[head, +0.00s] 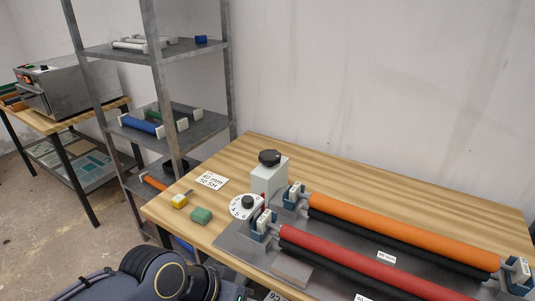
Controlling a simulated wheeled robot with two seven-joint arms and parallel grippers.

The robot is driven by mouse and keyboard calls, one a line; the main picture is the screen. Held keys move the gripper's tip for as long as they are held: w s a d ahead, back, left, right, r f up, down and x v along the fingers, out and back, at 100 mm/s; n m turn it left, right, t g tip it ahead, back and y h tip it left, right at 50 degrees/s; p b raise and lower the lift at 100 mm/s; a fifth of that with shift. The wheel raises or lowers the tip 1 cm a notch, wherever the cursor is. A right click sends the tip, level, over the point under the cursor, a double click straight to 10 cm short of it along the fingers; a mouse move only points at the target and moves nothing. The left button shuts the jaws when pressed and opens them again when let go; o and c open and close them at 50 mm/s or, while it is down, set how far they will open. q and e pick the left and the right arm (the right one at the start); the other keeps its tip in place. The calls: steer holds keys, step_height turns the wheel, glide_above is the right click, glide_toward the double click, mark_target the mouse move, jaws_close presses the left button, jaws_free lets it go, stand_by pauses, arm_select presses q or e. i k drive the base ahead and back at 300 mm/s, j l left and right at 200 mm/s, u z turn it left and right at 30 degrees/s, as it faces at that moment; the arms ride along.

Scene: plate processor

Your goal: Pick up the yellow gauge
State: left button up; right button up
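The yellow gauge (179,201) is a small yellow piece with a thin part pointing up and right. It lies on the wooden table (250,148) near the table's left edge. A green block (201,215) lies just to its right and nearer to me, apart from it. Dark, rounded links of my own arm show at the bottom left, below the table's left edge and apart from the gauge. Neither gripper can be made out in the head view.
A white label card (211,180) lies behind the gauge. To the right stands a machine with an orange roller (400,231), a red roller (350,263), a white dial (245,206) and a black knob (270,157). A metal shelf (190,128) stands behind on the left.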

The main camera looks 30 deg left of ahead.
mark_target(179, 201)
steer(key=u, duration=1.8)
steer(key=i+j+z, duration=0.1)
steer(key=z, duration=0.3)
steer(key=j+z, duration=0.1)
steer(key=z, duration=0.35)
steer(key=i+j+z, duration=0.1)
steer(key=z, duration=0.3)
steer(key=j+z, duration=0.15)
steer(key=z, duration=0.3)
steer(key=j+z, duration=0.2)
steer(key=j, duration=0.45)
steer(key=j+z, duration=0.15)
steer(key=j, duration=0.5)
steer(key=k+j+z, duration=0.2)
steer(key=j, duration=0.4)
steer(key=i, duration=0.1)
